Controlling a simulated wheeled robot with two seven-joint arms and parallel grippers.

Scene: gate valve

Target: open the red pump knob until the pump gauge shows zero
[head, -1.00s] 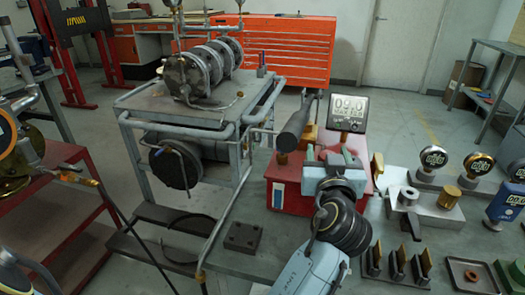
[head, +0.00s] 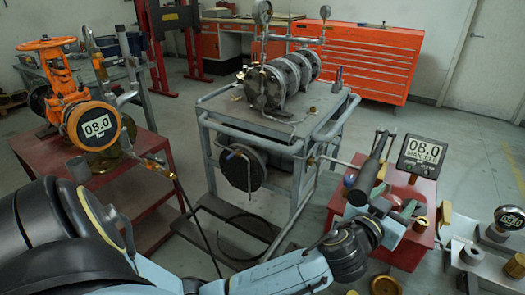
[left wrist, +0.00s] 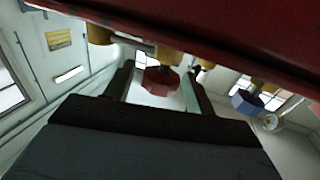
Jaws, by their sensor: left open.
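The red pump (head: 407,250) stands at the right in the head view, with a dark lever handle (head: 368,165) tilted up. The pump gauge (head: 421,153) on it reads 08.0. My left gripper (head: 393,200) is open at the pump. In the left wrist view the red knob (left wrist: 161,80) shows between the spread fingers of my left gripper (left wrist: 157,73); contact with it cannot be told. A blue knob (left wrist: 246,102) is to the right of the fingers and also shows in the head view (head: 350,181). My right gripper is not in view.
An orange valve with a gauge (head: 97,125) reading 08.0 stands on a red table at left. A grey rig table (head: 225,120) with a flanged assembly stands in the middle. Brass parts and another gauge (head: 508,220) lie right of the pump.

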